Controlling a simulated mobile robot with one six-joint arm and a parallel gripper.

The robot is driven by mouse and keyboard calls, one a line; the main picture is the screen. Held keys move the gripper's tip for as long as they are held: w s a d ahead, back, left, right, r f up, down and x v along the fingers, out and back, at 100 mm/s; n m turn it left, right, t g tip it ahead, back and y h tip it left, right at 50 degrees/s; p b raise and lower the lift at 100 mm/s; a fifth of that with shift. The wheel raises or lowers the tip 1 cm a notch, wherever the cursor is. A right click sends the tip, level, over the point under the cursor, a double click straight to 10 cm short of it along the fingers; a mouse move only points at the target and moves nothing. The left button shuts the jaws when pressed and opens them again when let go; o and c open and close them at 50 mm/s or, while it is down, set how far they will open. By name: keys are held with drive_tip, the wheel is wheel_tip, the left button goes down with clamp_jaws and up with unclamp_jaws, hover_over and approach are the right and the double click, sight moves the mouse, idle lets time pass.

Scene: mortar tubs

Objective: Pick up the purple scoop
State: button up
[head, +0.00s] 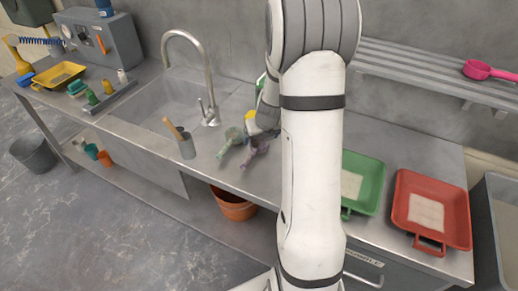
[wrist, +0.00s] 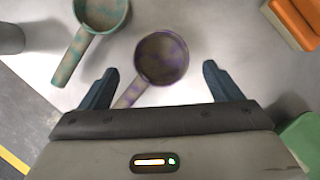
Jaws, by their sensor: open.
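The purple scoop (wrist: 163,58) is a round cup with grey-tan smears. In the wrist view it lies on the steel counter, its handle pointing down and left towards my gripper. My gripper (wrist: 157,82) is open, its two dark blue fingers apart on either side of the scoop, which it does not grip. I cannot tell the height of the fingers above the counter. In the head view the purple scoop (head: 257,147) shows beside my arm, partly hidden by it. A teal-green smeared scoop (wrist: 100,12) lies just left of it; it also shows in the head view (head: 232,137).
A metal cup with a wooden-handled tool (head: 187,148) stands left of the scoops, near the sink (head: 160,100). Green (head: 372,185) and red (head: 450,205) trays lie to the right. A pink scoop (head: 487,70) is on the rack shelf. An orange object (wrist: 296,20) is at upper right.

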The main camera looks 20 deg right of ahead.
sight(260, 144)
drive_tip(key=x, duration=0.2)
drive_tip(key=b+x, duration=0.1)
drive_tip(key=x, duration=0.1)
drive_tip(key=shift+s+f, duration=0.15)
drive_tip(key=shift+s, duration=0.1)
drive_tip(key=shift+w+f, duration=0.25)
drive_tip(key=shift+f, duration=0.2)
drive_tip(key=shift+c, duration=0.4)
drive_tip(key=shift+r, duration=0.1)
drive_tip(key=c, duration=1.1)
